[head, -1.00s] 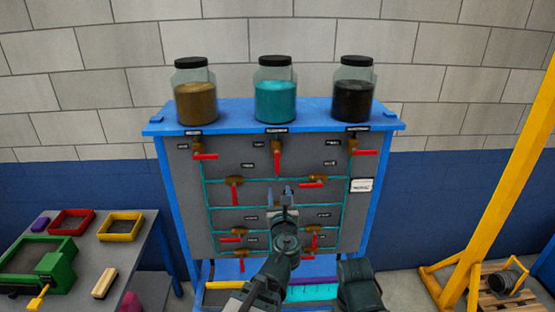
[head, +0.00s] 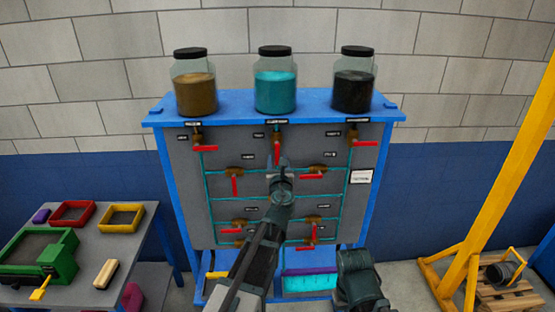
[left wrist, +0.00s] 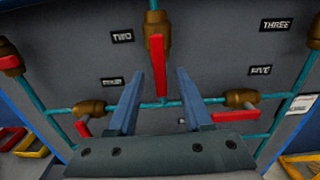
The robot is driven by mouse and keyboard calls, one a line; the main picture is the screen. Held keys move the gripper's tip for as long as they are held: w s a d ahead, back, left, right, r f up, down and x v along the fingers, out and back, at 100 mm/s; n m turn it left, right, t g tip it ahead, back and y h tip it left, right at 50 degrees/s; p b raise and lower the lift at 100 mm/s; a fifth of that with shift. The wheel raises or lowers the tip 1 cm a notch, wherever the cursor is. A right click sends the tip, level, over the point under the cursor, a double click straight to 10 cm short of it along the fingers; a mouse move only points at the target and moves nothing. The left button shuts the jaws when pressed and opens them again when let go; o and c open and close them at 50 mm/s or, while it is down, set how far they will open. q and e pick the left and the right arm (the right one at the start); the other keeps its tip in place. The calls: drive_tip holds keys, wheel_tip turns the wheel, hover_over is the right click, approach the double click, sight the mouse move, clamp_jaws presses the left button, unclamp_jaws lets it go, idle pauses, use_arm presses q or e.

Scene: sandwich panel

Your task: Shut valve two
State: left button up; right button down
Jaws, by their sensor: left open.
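Valve two is the top middle brass valve (head: 277,131) on the grey panel, under the teal jar, with the label TWO (left wrist: 121,36) to its left. Its red handle (left wrist: 158,67) points straight down along the pipe. My left gripper (head: 278,162) is open just below the valve in the head view, its fingertips overlapping the handle's lower end. In the left wrist view, the handle shows between the two blue-grey fingers (left wrist: 156,75); I cannot tell whether it is really between them or farther off.
Other red-handled valves surround it, including a left one (head: 235,173) and a right one (head: 316,170) a row lower. Three jars stand on the blue top shelf (head: 230,107). A table with trays (head: 120,217) is left; a yellow frame (head: 490,190) is right.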

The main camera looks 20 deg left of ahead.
use_arm(q)
drive_tip(key=shift+x, duration=0.8)
clamp_jaws()
idle(1.0)
